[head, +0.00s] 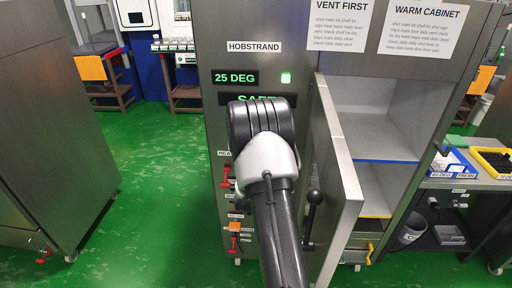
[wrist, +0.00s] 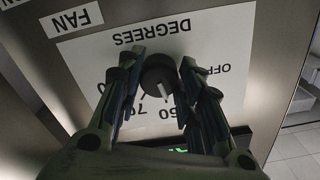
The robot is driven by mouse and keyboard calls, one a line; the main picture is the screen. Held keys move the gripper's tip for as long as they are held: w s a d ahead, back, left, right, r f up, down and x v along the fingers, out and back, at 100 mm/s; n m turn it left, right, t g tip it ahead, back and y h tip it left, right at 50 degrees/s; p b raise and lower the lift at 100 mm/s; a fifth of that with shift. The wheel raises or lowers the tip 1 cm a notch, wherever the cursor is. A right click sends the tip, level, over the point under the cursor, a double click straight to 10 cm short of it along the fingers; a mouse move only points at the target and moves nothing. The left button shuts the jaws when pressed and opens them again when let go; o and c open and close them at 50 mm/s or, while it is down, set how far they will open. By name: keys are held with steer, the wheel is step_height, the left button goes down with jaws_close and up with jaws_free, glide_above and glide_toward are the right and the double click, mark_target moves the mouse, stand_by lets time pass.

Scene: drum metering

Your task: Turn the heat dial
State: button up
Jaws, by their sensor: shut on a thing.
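The heat dial (wrist: 158,82) is a dark round knob with a pale pointer mark, on a white plate (wrist: 85,60) lettered DEGREES. In the wrist view the plate appears upside down, with OFF to the right and numbers such as 70 below the dial. My gripper (wrist: 159,66) has one finger on each side of the dial and is shut on it. The fingers cover parts of the scale. In the head view my arm hides the dial and gripper. The cabinet's green display (head: 236,78) reads 25 DEG, with a partly covered SAFE display below.
The warm cabinet's door (head: 335,195) stands open just right of my arm, showing shelves (head: 375,135). Red-handled fittings (head: 226,178) line the panel at left. A side table (head: 470,182) with trays stands at right. Green floor (head: 150,190) is clear at left.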

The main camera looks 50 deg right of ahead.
steer(key=shift+r+m, duration=0.1)
steer(key=shift+m, duration=0.8)
steer(key=o, duration=1.1)
steer(key=shift+c, duration=0.2)
steer(key=shift+a, duration=0.1)
steer(key=v, duration=1.1)
steer(key=shift+s+a, duration=0.25)
steer(key=shift+a, duration=0.1)
